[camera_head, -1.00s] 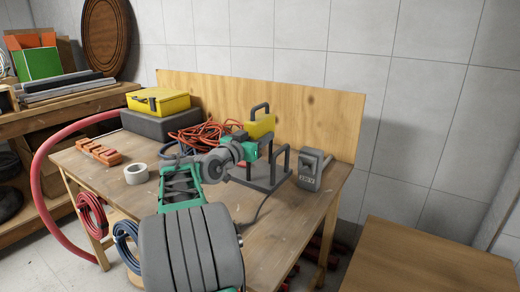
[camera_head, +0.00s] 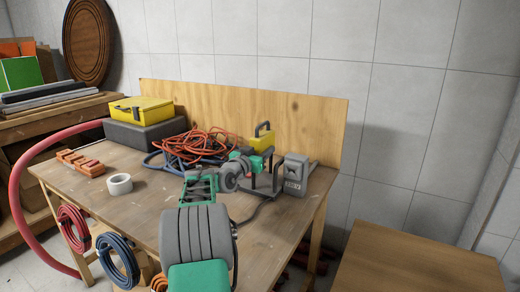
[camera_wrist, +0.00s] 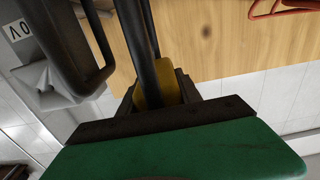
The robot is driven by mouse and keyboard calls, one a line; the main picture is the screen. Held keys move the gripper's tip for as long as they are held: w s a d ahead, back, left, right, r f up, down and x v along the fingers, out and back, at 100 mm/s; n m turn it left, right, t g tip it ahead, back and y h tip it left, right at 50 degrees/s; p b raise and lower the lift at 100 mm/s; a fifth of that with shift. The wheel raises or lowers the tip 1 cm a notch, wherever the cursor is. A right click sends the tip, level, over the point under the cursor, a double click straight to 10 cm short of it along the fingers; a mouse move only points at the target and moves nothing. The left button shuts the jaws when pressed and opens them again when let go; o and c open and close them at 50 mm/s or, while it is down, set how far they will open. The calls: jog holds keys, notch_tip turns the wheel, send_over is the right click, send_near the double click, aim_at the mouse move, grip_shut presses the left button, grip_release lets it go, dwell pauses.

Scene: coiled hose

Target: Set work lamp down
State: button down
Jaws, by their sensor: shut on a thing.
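The work lamp (camera_head: 263,142) has a yellow head and a dark tube frame with a handle on top. It is upright at the back right of the wooden table (camera_head: 140,195), just left of the grey box. My gripper (camera_head: 266,157) is shut on the lamp, and my wrist partly hides its frame. In the wrist view a dark tube and a yellow part of the lamp (camera_wrist: 170,86) show between the dark fingers of my gripper (camera_wrist: 160,100). I cannot tell whether the lamp's base touches the table.
The grey box (camera_head: 292,175) stands close on the lamp's right. Orange cable (camera_head: 190,145) lies coiled to its left, with a wooden backboard (camera_head: 225,112) behind. A yellow case (camera_head: 140,108), tape roll (camera_head: 119,184) and orange bricks (camera_head: 82,163) are farther left. The front tabletop is mostly clear.

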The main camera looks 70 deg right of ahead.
jog(key=shift+r, duration=0.4)
jog(key=c, duration=1.3)
grip_release()
jog(key=shift+f, duration=0.45)
jog(key=o, duration=0.5)
jog(key=shift+a+r, duration=0.1)
jog(key=a, duration=0.4)
jog(key=w+a, duration=0.1)
jog(key=a, duration=0.7)
jog(key=shift+w, duration=0.15)
jog(key=shift+r, duration=0.1)
